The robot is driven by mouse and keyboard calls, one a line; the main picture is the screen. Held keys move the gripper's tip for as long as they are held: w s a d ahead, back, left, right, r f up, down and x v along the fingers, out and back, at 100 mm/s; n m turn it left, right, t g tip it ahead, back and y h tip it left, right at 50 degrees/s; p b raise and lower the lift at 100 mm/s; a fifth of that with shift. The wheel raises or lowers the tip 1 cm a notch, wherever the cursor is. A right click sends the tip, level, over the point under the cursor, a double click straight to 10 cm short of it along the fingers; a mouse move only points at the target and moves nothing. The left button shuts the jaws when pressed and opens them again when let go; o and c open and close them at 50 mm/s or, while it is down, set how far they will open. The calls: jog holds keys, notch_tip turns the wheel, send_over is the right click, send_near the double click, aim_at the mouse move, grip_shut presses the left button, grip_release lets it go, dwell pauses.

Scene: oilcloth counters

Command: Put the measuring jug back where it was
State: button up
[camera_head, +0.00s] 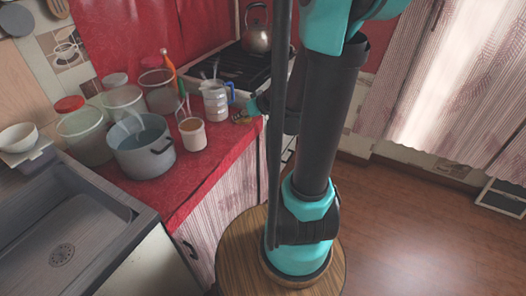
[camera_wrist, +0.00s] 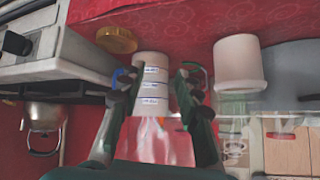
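The measuring jug (camera_head: 214,104), pale with a blue handle, stands upright on the red counter near the stove. In the wrist view, which is upside down, the jug (camera_wrist: 152,88) shows dark label bands and lies between the two fingers. Its blue handle is partly behind the left finger. My gripper (camera_wrist: 155,82) is open, one finger on each side of the jug, with a narrow gap visible at the right finger. In the head view my gripper is largely hidden by my arm, with a teal and dark part showing just right of the jug.
A white cup (camera_head: 192,137) and a large grey pot (camera_head: 145,160) stand left of the jug. Several jars stand behind the pot. A small brass-coloured round thing (camera_wrist: 117,39) lies by the counter edge. A kettle (camera_head: 257,36) sits on the stove. A sink is at left.

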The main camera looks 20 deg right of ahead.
jog(key=s+d+f+m+g+h, duration=0.1)
jog(key=s+f+g+h, duration=0.1)
jog(key=s, duration=0.7)
jog(key=s+d+f+m+g+h, duration=0.1)
jog(key=s+f, duration=0.3)
jog(key=s, duration=0.5)
jog(key=shift+s+d+m+g+h, duration=0.2)
jog(key=shift+d+m+g+h, duration=0.2)
jog(key=shift+m+g+h, duration=0.35)
